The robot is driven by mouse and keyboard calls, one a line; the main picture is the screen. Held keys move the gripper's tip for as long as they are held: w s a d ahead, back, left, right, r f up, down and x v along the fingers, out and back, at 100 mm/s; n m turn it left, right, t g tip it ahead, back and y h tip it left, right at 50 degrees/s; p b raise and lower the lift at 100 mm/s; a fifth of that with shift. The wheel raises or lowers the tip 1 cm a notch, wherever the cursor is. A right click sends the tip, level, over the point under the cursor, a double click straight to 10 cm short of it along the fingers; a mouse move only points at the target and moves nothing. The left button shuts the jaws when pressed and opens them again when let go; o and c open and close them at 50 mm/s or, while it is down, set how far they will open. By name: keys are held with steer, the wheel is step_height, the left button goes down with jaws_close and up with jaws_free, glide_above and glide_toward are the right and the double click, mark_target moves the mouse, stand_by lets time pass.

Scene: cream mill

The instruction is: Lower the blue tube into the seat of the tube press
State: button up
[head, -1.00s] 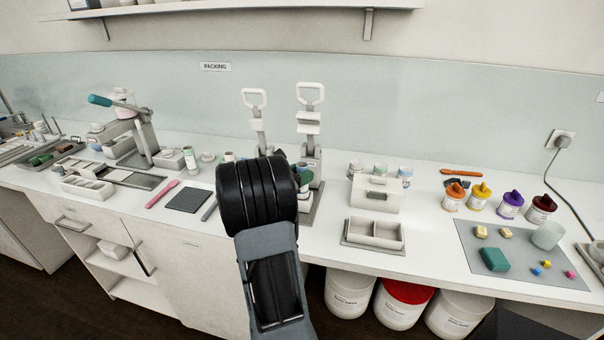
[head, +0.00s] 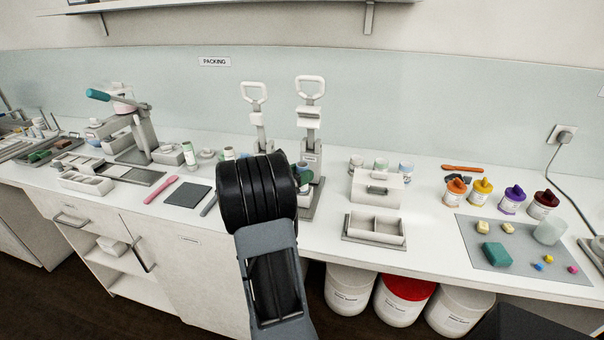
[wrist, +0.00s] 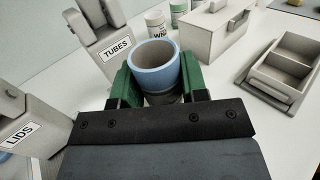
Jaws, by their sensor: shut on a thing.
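The blue tube (wrist: 153,68) is a short, hollow, open-topped cylinder. It stands about upright between the two green fingers of my gripper (wrist: 156,77) in the wrist view. My gripper is shut on it. The tube press, labelled TUBES (wrist: 117,49), is just behind and left of the tube; in the head view it is the right one of two lever presses (head: 309,120). A dark round part shows just under the tube, but the seat is mostly hidden, so I cannot tell whether the tube touches it. My arm covers most of the gripper in the head view.
The lid press, labelled LIDS (wrist: 20,135), stands close on the left. A grey lidded box (head: 377,188) and a two-part tray (head: 375,229) stand to the right. White cups or jars are behind the box. A dark square mat (head: 188,196) lies left of my arm.

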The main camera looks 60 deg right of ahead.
steer(key=shift+f, duration=0.3)
steer(key=shift+f+b, duration=0.8)
steer(key=shift+f, duration=0.15)
stand_by(0.4)
steer(key=o, duration=1)
steer(key=shift+r+p, duration=2.3)
steer(key=shift+r, duration=0.75)
